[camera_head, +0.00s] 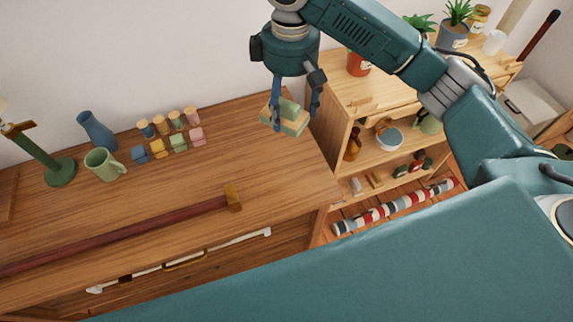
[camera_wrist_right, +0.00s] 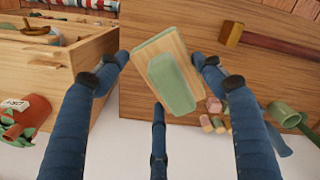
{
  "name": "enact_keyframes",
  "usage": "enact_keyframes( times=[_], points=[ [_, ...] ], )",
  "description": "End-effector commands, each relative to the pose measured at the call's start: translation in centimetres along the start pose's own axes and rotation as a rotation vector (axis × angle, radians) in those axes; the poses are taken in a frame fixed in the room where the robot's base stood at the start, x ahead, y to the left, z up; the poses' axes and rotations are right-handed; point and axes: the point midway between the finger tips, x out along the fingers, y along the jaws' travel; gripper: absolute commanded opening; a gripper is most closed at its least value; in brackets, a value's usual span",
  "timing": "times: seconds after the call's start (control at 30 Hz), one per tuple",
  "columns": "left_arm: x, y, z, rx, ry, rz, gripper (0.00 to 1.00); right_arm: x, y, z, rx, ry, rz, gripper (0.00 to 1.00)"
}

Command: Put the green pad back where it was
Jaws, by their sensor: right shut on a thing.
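My right gripper (camera_head: 295,108) is over the right end of the wooden dresser top (camera_head: 225,140). It is shut on a pale wooden block with a green pad (camera_head: 289,107) on it. In the right wrist view the green pad (camera_wrist_right: 173,84) faces the camera and the block sits between the fingers (camera_wrist_right: 163,62). I cannot tell whether the block touches the dresser top. A smaller green block (camera_head: 179,143) stands in a row with blue, yellow and pink ones on the dresser. My left gripper is not in view.
Several small pegs (camera_head: 177,120), a green mug (camera_head: 104,164), a blue vase (camera_head: 97,131) and a green lamp (camera_head: 58,168) stand to the left. A long dark-red handled mallet (camera_head: 150,230) lies along the front. A shelf unit (camera_head: 345,95) with pots adjoins on the right.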

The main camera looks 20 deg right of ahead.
Motion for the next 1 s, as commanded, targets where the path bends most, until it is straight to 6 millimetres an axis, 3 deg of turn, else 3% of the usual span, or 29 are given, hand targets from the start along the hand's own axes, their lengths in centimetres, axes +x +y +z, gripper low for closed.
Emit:
enact_keyframes(
  times=[0.27,0.7,1.0],
  points=[
    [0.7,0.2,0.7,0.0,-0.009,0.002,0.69,3.1,0.5,-1.0,-0.118,-0.004,-0.004,0.43],
    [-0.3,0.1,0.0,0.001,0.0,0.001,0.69,14.1,0.7,-1.0,-0.115,-0.004,-0.001,0.43],
    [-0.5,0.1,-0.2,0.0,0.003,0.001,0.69,17.5,0.7,-1.0,-0.116,-0.002,0.0,0.43]
  ],
)
